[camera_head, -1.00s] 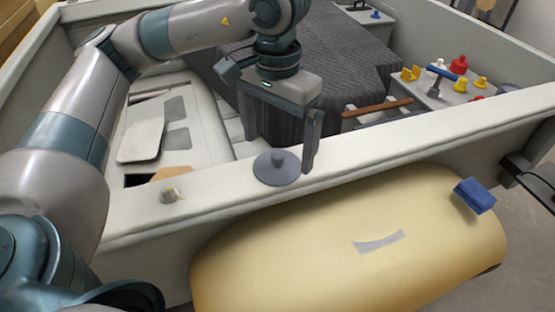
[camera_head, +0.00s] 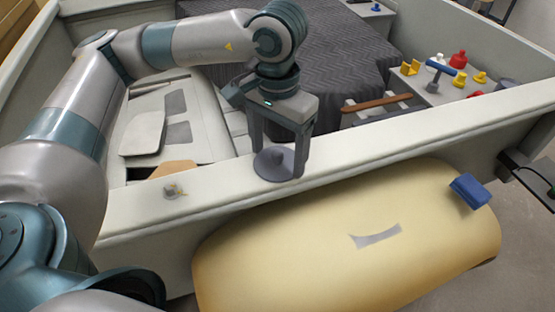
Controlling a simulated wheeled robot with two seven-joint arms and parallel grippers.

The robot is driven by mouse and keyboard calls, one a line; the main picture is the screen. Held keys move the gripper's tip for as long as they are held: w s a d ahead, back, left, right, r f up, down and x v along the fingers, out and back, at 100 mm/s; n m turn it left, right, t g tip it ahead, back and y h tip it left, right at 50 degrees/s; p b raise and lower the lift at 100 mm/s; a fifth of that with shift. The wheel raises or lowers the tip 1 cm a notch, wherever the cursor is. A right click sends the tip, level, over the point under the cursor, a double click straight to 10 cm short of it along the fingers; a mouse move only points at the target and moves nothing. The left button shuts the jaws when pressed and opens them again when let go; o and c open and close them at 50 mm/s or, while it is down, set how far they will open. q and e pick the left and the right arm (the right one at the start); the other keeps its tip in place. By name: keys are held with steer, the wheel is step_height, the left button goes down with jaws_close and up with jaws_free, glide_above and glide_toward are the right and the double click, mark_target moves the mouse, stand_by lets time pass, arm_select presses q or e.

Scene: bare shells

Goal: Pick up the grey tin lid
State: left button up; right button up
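The grey tin lid (camera_head: 270,171) lies flat, knob up, on the top of the pale wall (camera_head: 371,160) in the middle of the head view. My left gripper (camera_head: 279,160) points down over it with its fingers apart. One finger is at the lid's far left side and the other at its right side, with the knob between them in the picture. I cannot tell whether the fingers touch the lid. The right finger hides part of the lid's rim. My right gripper is not in view.
A small metal knob-like piece (camera_head: 173,190) sits on the wall top to the left. A pale table (camera_head: 428,92) with several coloured pieces stands behind right. The wall top right of the lid is clear.

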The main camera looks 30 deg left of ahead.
mark_target(279, 151)
arm_select(q)
steer(key=shift+c, duration=0.2)
steer(key=shift+r+b, duration=0.65)
steer(key=shift+r, duration=0.15)
steer(key=shift+w+r+b, duration=0.2)
steer(key=shift+r+b, duration=0.55)
steer(key=shift+r, duration=0.45)
steer(key=w+r+b, duration=0.3)
steer(key=w+r, duration=0.4)
steer(key=w, duration=0.4)
steer(key=shift+w+d, duration=0.15)
steer(key=shift+d, duration=0.1)
